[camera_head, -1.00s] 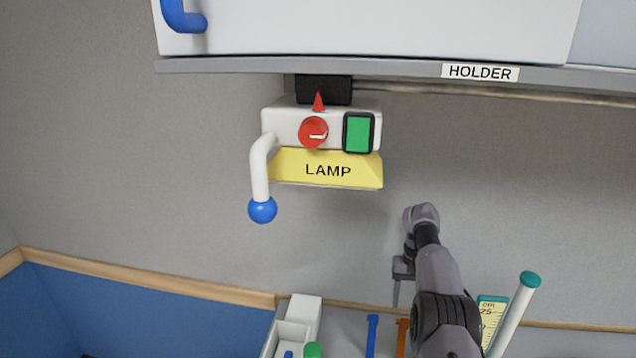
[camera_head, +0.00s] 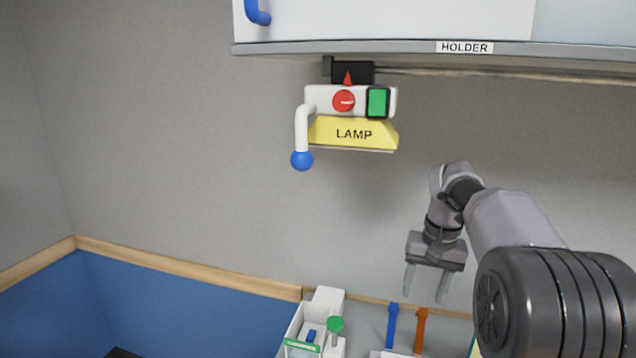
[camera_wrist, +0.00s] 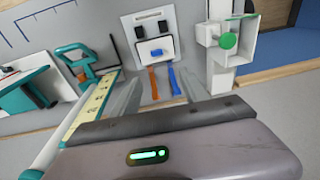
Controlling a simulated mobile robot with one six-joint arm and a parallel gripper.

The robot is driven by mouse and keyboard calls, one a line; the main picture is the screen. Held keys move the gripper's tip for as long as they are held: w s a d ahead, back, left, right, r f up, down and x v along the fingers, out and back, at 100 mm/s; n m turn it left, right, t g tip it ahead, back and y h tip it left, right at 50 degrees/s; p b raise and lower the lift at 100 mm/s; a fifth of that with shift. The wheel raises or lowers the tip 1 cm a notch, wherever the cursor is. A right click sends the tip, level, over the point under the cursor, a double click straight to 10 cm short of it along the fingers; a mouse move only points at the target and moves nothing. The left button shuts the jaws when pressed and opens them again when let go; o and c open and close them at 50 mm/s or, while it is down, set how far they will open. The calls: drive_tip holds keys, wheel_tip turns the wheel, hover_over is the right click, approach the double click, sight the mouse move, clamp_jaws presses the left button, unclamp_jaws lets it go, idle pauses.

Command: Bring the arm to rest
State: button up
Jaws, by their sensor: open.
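My gripper (camera_head: 426,283) hangs at the end of my arm, right of centre in the head view, with its two fingers pointing down and apart. It is open and nothing shows between the fingers. In the wrist view the gripper body fills the bottom, and its fingers (camera_wrist: 150,95) reach toward the bench. The gripper is in the air in front of the grey wall, below and to the right of the yellow LAMP unit (camera_head: 353,134).
The lamp has a white handle with a blue ball (camera_head: 301,160). A shelf edge labelled HOLDER (camera_head: 464,48) runs above. Below are a white box with a green knob (camera_head: 335,325), a blue strap (camera_head: 391,325) and an orange strap (camera_head: 420,330). A teal-ended ruler (camera_wrist: 90,110) lies left in the wrist view.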

drive_tip(key=s+a+r+t+b, duration=0.15)
drive_tip(key=s+a+b, duration=0.45)
drive_tip(key=s, duration=0.6)
drive_tip(key=s+a+f+t+b, duration=0.1)
drive_tip(key=s+a+f, duration=0.1)
drive_tip(key=s, duration=0.4)
drive_tip(key=s+a+f+m+t+y+b, duration=0.1)
drive_tip(key=s+a+f, duration=0.1)
drive_tip(key=s+f, duration=0.3)
drive_tip(key=s+a+f+t+b, duration=0.1)
drive_tip(key=s+f, duration=0.3)
drive_tip(key=s, duration=0.5)
drive_tip(key=shift+a+b, duration=0.35)
drive_tip(key=shift+a, duration=0.35)
